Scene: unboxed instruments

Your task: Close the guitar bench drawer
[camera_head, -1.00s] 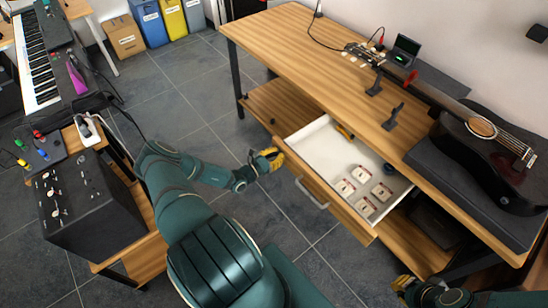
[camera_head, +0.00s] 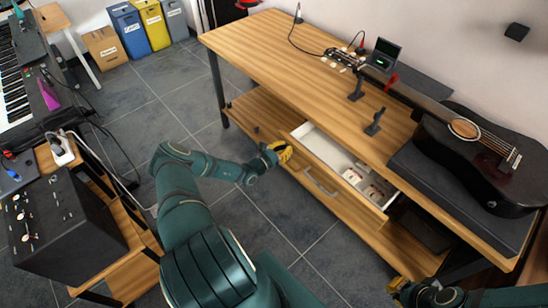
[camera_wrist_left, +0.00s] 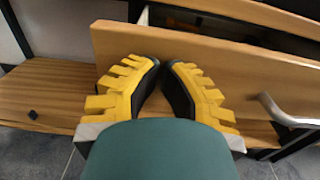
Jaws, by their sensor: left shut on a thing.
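The guitar bench (camera_head: 290,75) has a white-lined drawer (camera_head: 314,142) that stands partly open. Its wooden front (camera_head: 335,185) has a metal handle (camera_head: 320,182). Several small packets (camera_head: 352,176) lie inside, partly hidden under the bench top. My left gripper (camera_head: 283,152) is at the left end of the drawer front, left of the handle. In the left wrist view its yellow fingers (camera_wrist_left: 164,64) are drawn almost together at the drawer front (camera_wrist_left: 215,75); the exact contact is hidden. My right gripper (camera_head: 398,287) is at the bottom right, mostly cut off from clear view.
A black guitar (camera_head: 480,150) lies on a dark mat on the bench top, its neck on supports. A black amplifier (camera_head: 62,225) stands on a wooden stand at the left. A lower shelf (camera_head: 262,112) runs under the bench. The floor left of the bench is clear.

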